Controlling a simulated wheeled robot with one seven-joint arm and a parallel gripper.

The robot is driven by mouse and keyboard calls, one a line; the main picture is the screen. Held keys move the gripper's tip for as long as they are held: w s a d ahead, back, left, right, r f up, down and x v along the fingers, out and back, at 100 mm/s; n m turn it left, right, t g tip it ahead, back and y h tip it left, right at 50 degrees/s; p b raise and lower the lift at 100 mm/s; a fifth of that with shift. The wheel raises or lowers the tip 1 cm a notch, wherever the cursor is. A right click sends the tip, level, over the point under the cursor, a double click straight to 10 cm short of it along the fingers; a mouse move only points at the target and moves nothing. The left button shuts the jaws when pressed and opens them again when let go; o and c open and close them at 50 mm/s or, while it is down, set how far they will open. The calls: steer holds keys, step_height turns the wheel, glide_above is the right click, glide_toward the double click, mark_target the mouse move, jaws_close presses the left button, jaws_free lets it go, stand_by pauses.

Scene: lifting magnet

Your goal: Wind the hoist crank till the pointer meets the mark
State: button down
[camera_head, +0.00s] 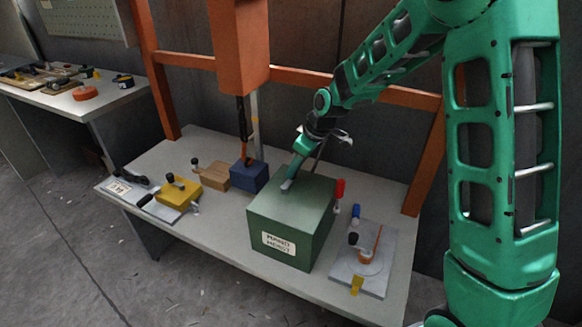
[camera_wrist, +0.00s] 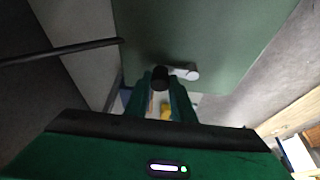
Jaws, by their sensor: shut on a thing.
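The green hoist box (camera_head: 290,225) stands on the bench with a "HAND HOIST" label on its front. My gripper (camera_head: 288,182) is at the box, beside its upper surface. In the wrist view my gripper (camera_wrist: 163,84) is shut on the crank's black knob (camera_wrist: 160,74). The grey crank arm (camera_wrist: 187,73) shows to the right of the knob, close to the green face. An orange hanging piece (camera_head: 243,148) reaches down to a blue block (camera_head: 248,176). A pale vertical strip (camera_head: 256,125) stands beside it. I cannot make out the pointer or its mark.
A red-handled lever (camera_head: 339,188) is at the box's right side. A grey plate (camera_head: 378,278) with knobs and a yellow tab lies to the right. A yellow block (camera_head: 180,193) and a wooden block (camera_head: 212,176) sit left. The orange frame post (camera_head: 428,150) rises at the right.

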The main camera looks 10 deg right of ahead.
steer(key=shift+s+d+m+t+h, duration=0.15)
steer(key=shift+s+d+m+t, duration=0.05)
steer(key=shift+m, duration=0.35)
steer(key=shift+s+d+m+t+h, duration=0.15)
steer(key=shift+m+t, duration=0.05)
steer(key=shift+m, duration=0.35)
steer(key=c, duration=1.6)
jaws_free()
steer(key=shift+o, duration=0.2)
steer(key=shift+s, duration=0.1)
steer(key=v, duration=1)
steer(key=shift+r, duration=0.35)
steer(key=shift+d, duration=0.15)
